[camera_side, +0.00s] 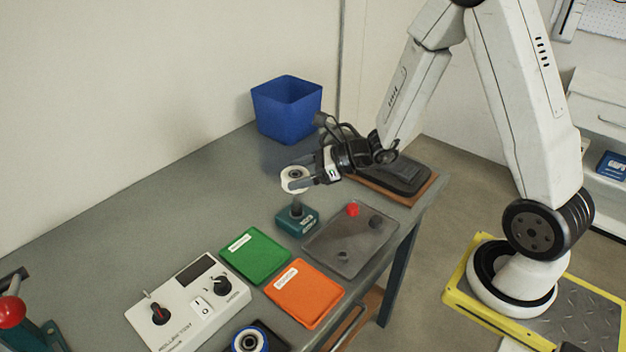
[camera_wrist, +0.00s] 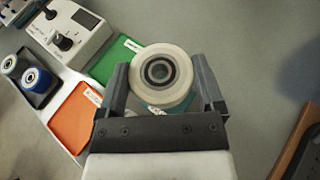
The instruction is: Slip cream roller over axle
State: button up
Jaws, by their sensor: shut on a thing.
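The cream roller (camera_side: 295,174) has a grey hub with a dark bore and lies flat, bore facing up. My gripper (camera_side: 299,181) is shut on it; in the wrist view the roller (camera_wrist: 160,53) sits between the two fingers. The axle stand has a teal base (camera_side: 297,221) and a short grey post (camera_side: 297,207) directly below the roller in the side view. A bit of the teal base (camera_wrist: 168,109) shows under the roller in the wrist view.
A green tray (camera_side: 255,255), an orange tray (camera_side: 304,294) and a white test box (camera_side: 187,303) lie toward the front. A grey mat (camera_side: 348,240) with a red ball (camera_side: 352,209) is right of the stand. A blue bin (camera_side: 287,110) stands behind.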

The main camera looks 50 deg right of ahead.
aim_at(301, 208)
jog(key=shift+f, duration=2.8)
jog(key=shift+f, duration=0.55)
jog(key=o, duration=1.1)
jog(key=shift+v, duration=5.5)
